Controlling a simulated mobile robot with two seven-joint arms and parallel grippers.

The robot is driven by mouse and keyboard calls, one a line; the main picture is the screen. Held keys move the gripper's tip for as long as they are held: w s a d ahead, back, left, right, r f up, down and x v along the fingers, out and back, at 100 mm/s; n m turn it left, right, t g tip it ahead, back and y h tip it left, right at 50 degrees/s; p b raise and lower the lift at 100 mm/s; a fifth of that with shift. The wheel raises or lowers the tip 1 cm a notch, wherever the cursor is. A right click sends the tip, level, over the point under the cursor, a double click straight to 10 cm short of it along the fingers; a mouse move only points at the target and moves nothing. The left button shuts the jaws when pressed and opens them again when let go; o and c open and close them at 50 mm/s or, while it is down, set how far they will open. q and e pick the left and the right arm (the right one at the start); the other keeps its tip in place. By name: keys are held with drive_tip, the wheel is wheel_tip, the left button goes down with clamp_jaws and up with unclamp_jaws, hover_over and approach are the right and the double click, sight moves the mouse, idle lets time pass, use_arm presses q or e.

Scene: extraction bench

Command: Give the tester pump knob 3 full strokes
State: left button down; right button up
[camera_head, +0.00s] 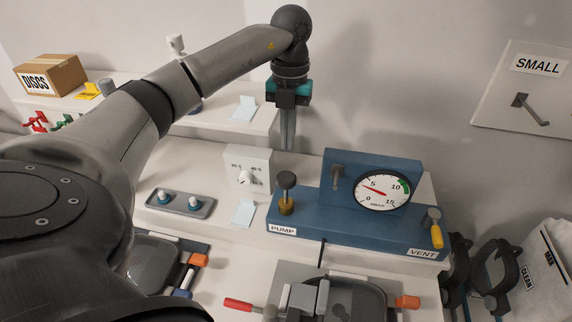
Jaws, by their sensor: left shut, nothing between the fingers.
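The blue tester (350,232) stands on the white bench, with a PUMP label at its left and a VENT label at its right. The pump knob (286,181) is a dark cap on a stem above a brass collar, and the stem shows between them. The round gauge (383,191) has a red needle near the 5 mark. The vent lever (435,229) has a yellow handle. My left gripper (288,143) points down, shut and empty, above and behind the pump knob and apart from it. My right gripper is not in view.
A white dial box (248,168) and a grey tray (181,203) with small knobs stand left of the tester. Clamped trays (345,298) lie in front. A DISCS box (50,75) is on the back shelf. A hook panel (525,90) is on the right wall.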

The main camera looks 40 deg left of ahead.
sight(287, 175)
use_arm(q)
drive_tip(key=shift+f, duration=0.1)
drive_tip(key=f+b, duration=0.6)
drive_tip(key=f, duration=0.1)
drive_tip(key=shift+s+d+b, duration=0.15)
drive_tip(key=shift+s+b, duration=0.15)
drive_tip(key=shift+r, duration=0.1)
idle(0.4)
